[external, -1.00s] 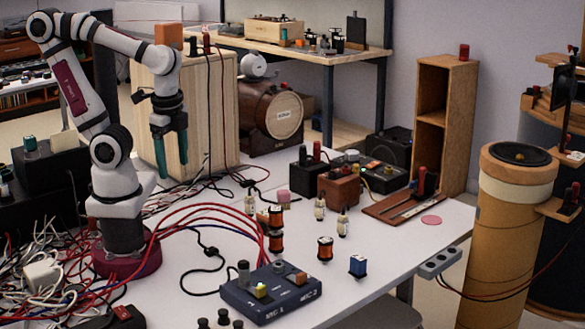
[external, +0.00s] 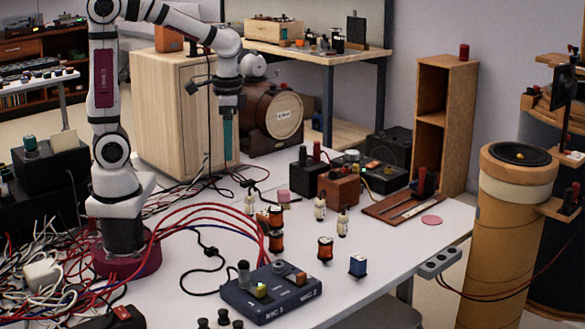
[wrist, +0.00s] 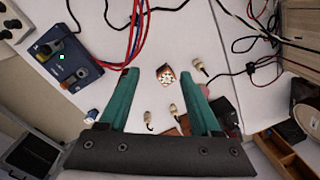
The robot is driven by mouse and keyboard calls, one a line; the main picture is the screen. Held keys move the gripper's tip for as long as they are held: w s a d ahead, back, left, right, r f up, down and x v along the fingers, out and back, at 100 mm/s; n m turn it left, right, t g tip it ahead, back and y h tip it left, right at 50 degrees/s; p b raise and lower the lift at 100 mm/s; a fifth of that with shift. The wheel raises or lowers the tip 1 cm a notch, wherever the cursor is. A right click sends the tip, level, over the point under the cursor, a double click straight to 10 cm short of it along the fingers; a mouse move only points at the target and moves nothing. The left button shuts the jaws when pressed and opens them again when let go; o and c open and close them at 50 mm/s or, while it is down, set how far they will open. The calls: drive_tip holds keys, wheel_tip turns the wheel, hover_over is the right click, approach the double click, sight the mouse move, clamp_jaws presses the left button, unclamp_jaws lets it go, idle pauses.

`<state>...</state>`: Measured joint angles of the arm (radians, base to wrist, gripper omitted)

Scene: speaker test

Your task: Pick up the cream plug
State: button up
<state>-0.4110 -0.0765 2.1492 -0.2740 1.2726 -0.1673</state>
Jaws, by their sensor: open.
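Several small cream plugs stand on the white table. In the external view, one (external: 320,208) is near the table's middle, one (external: 342,224) is just to its right, and one (external: 254,201) is further left by the cables. In the wrist view, cream plugs show at upper right (wrist: 200,67) and lower down between the fingers, one left (wrist: 148,116) and one right (wrist: 173,112). My gripper (external: 228,152) hangs above the table's back part, fingers down, apart from the plugs. In the wrist view, its teal fingers (wrist: 158,76) are spread with nothing held.
Copper coils (external: 325,249) and a blue coil (external: 358,265) stand near the plugs. A dark blue switch box (external: 270,305) lies in front. Red cables (external: 205,212) cross the table's left side. Black and brown boxes (external: 338,188) stand behind the plugs.

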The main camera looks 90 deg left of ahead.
sight(250, 195)
drive_tip(key=w+a+f+n, duration=0.2)
drive_tip(key=a+n, duration=0.1)
drive_tip(key=a, duration=0.4)
drive_tip(key=w+a+f+n, duration=0.2)
drive_tip(key=a+f+n, duration=0.15)
drive_tip(key=a, duration=0.35)
drive_tip(key=shift+h, duration=0.3)
drive_tip(key=f, duration=0.5)
drive_tip(key=s+f, duration=0.1)
drive_tip(key=f, duration=0.9)
drive_tip(key=shift+s+a, duration=0.15)
drive_tip(key=shift+s, duration=0.1)
clamp_jaws()
